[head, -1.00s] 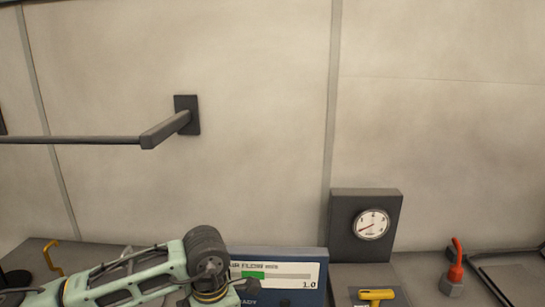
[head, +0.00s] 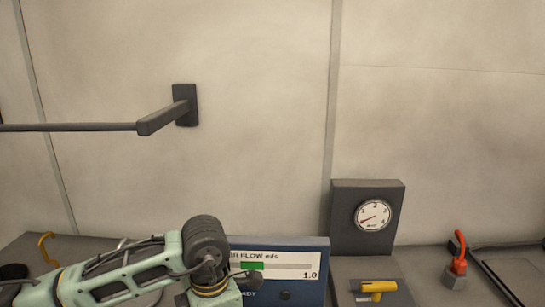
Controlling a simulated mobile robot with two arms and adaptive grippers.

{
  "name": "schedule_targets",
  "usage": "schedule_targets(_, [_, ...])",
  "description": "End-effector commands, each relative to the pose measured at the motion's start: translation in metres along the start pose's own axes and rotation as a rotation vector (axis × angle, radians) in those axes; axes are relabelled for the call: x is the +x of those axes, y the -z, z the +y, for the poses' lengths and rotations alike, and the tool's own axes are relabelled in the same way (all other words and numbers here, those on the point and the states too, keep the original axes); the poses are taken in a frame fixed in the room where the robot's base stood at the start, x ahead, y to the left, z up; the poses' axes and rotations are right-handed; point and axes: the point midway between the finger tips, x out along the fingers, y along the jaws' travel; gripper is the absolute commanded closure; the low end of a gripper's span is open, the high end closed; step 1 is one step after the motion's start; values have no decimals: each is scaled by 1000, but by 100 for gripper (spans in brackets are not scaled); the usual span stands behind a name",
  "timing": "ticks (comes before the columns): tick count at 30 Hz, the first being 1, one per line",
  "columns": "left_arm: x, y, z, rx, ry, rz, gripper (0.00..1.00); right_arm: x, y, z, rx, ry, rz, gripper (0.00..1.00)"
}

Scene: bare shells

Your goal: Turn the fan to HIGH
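A yellow T-shaped handle (head: 378,288) sits on a grey plate at the bottom edge, right of centre. It may be the fan's control, but no HIGH mark is readable. A blue panel (head: 300,291) to its left has an air flow display (head: 290,267) reading 1.0, with a short green bar. A dark box (head: 342,222) behind the handle carries a round white gauge (head: 373,215) with a red needle pointing to the lower left. My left arm reaches in from the left, its wrist overlapping the panel's left end. Its fingers are not visible. My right gripper is out of view.
A red-topped fixture (head: 459,256) on a grey base stands at the right, next to a dark-edged tray or frame. A yellow hook (head: 45,247) is at the far left. A dark rail (head: 160,117) sticks out from the wall above.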

Motion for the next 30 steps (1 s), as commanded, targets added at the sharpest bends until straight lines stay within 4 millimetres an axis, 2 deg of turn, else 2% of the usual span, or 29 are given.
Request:
schedule_targets(17, [0,3,-1,-2,0,8,100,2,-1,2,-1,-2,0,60])
schedule_targets(25, [1,-4,-3,-1,-1,5,100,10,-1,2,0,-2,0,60])
schedule_targets(30, [-5,-6,-4,-1,-1,3,100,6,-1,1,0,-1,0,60])
